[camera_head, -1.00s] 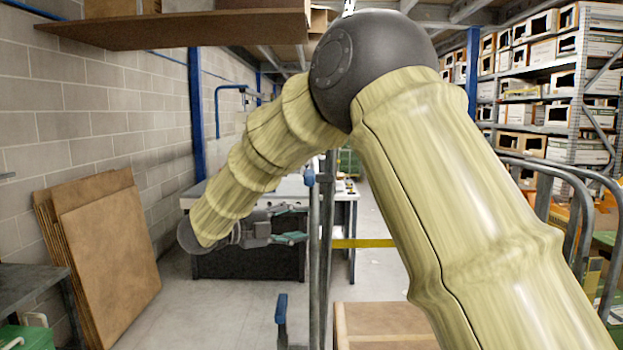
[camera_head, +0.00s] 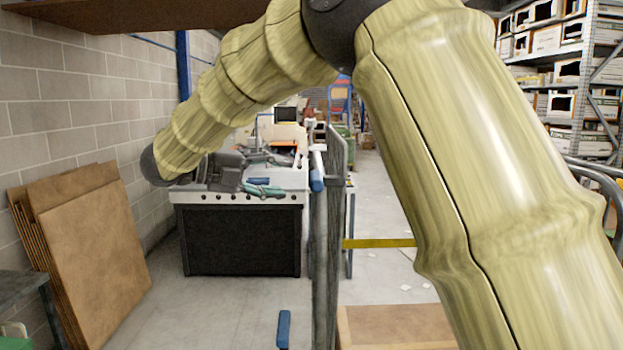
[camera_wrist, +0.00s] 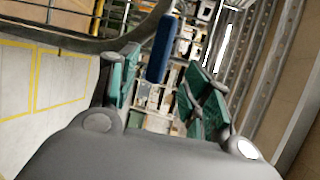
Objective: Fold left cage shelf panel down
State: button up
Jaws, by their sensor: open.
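A grey upright panel (camera_head: 334,215), seen almost edge-on, stands mid-picture in the head view; I take it for the cage shelf panel. A blue grip (camera_head: 317,172) is at its upper left edge. A second blue piece (camera_head: 283,329) shows lower down. My gripper (camera_head: 281,175) is open and empty, left of the upper blue grip, with its green-padded fingers pointing right towards it. In the wrist view, a blue bar (camera_wrist: 160,48) shows beyond and between the open fingers of my gripper (camera_wrist: 159,78), apart from them. My arm hides much of the right side.
A black-fronted workbench (camera_head: 240,238) stands behind my gripper. Brown boards (camera_head: 88,240) lean on the left block wall. A cardboard box (camera_head: 390,325) sits low right of the panel. A brown shelf board (camera_head: 150,15) hangs overhead. Floor left of the panel is clear.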

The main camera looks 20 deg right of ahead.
aim_at(315, 182)
jog(key=p+x, duration=0.2)
jog(key=x, duration=0.7)
jog(key=shift+s+d+r, duration=0.1)
jog(key=shift+s+r, duration=0.05)
jog(key=shift+d+p, duration=0.3)
jog(key=shift+d, duration=0.05)
jog(key=shift+a, duration=0.1)
jog(key=shift+f, duration=0.25)
grip_shut()
